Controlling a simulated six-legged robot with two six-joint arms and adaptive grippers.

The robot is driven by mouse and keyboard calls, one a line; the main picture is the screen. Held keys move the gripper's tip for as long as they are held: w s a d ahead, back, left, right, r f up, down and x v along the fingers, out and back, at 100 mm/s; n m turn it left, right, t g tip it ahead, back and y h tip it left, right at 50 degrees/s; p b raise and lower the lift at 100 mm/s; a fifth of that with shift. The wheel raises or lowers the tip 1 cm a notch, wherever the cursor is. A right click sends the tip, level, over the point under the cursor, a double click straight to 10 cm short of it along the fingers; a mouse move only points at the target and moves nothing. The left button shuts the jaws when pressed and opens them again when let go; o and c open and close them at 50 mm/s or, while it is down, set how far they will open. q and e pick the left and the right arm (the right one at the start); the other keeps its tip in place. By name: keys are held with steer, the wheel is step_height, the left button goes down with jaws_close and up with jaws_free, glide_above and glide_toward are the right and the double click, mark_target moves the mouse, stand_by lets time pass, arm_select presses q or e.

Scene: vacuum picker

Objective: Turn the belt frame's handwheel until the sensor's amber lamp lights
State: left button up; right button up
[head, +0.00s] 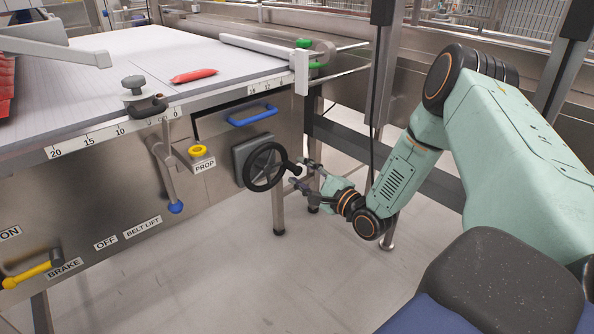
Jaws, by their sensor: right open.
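The black handwheel (265,167) sits on a grey square mount on the front of the steel belt frame (225,165). Its crank knob (293,169) sticks out on the right side of the rim. My right gripper (301,174) comes in from the right and is open, with its fingers close around or beside the knob. I cannot tell whether they touch it. I cannot make out a sensor with an amber lamp. My left gripper is not in view.
A blue handle (252,116) is above the wheel. A yellow PROP knob (198,151) and a blue-tipped lever (172,180) are to its left. A yellow brake lever (30,270) is at lower left. A red packet (194,75) lies on the belt. The floor below is clear.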

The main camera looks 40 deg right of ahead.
steer(key=shift+s+d, duration=0.2)
steer(key=shift+s, duration=2.4)
